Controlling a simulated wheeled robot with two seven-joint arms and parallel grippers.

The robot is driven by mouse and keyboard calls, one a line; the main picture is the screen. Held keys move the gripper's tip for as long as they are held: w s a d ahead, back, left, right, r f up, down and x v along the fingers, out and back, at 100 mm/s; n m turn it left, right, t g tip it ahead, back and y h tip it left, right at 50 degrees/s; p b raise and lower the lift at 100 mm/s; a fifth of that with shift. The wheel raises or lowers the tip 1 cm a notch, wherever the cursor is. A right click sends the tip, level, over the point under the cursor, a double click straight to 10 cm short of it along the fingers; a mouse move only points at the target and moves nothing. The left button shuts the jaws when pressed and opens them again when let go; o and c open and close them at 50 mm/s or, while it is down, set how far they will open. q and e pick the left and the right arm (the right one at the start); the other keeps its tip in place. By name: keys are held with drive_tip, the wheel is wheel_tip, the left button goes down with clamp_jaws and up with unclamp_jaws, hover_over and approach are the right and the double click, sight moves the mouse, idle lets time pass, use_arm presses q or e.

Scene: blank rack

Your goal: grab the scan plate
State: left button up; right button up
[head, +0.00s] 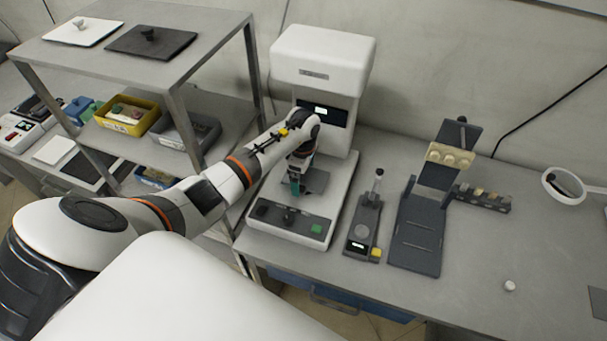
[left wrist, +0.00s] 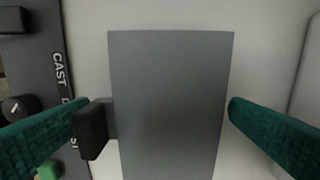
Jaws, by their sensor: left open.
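A flat grey plate, which looks like the scan plate (left wrist: 170,80), lies on the light bed of the white machine (head: 322,60). It also shows in the head view as a dark patch (head: 318,182), partly hidden by my arm. A black block-like handle (left wrist: 92,130) sticks out from its left edge in the left wrist view. My left gripper (left wrist: 158,113) is open over the plate, its teal fingers on either side. The left fingertip overlaps the handle in the picture; I cannot tell if they touch. The gripper also shows in the head view (head: 295,186).
The machine's dark control panel (head: 292,220) lies in front of the bed. A small device with an upright rod (head: 362,228) and a dark stand (head: 418,235) are to its right. A shelf rack (head: 215,30) with two knobbed plates stands left. The right bench is mostly clear.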

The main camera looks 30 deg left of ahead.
use_arm(q)
drive_tip(key=shift+w+a, duration=0.1)
drive_tip(key=shift+s+r, duration=0.15)
drive_tip(key=shift+s, duration=0.05)
drive_tip(key=c, duration=0.6)
drive_tip(key=shift+c, duration=1.3)
drive_tip(key=shift+r, duration=0.1)
